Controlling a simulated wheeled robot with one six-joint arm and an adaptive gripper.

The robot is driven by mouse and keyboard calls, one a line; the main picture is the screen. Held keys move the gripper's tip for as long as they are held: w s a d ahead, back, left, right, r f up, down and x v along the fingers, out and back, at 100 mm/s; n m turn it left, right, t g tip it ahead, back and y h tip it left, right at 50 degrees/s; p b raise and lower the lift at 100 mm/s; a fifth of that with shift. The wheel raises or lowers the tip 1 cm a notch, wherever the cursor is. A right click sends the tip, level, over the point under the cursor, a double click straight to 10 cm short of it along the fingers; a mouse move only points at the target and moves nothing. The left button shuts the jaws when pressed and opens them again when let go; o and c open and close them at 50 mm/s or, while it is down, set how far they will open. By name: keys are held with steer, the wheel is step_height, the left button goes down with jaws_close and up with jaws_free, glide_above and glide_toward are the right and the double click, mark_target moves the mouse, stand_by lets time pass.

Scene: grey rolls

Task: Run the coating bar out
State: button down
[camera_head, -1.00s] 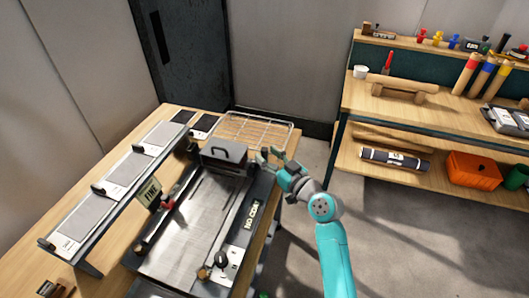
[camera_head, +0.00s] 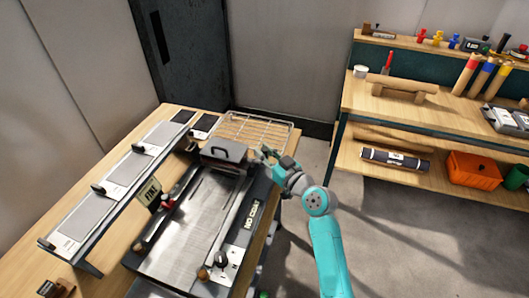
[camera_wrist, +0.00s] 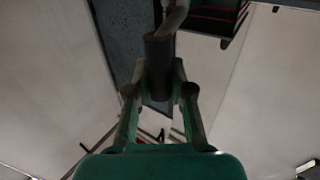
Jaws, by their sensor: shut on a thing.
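The coating machine (camera_head: 190,225) stands on the wooden bench, with a flat grey bed and a dark block with a black handle (camera_head: 224,152) across its far end. My gripper (camera_head: 266,156) is beside the machine's far right corner, close to that block. In the wrist view my gripper (camera_wrist: 160,92) is shut on a dark cylindrical grip (camera_wrist: 158,58), which joins a bent grey arm (camera_wrist: 176,18). In the head view the grip is hidden by my fingers. I cannot tell which part is the coating bar.
A wire rack (camera_head: 255,127) lies behind the machine. A sloped rack with grey sample sheets (camera_head: 120,170) stands to the left, beside a small sign (camera_head: 150,193). A shelf (camera_head: 440,112) with rolls and tools is at right. Open floor (camera_head: 420,240) lies in front of it.

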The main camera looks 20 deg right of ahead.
steer(key=s+a, duration=0.9)
steer(key=s, duration=0.3)
steer(key=shift+s, duration=0.25)
steer(key=c, duration=1)
jaws_free()
steer(key=v, duration=1.2)
steer(key=shift+r, duration=0.1)
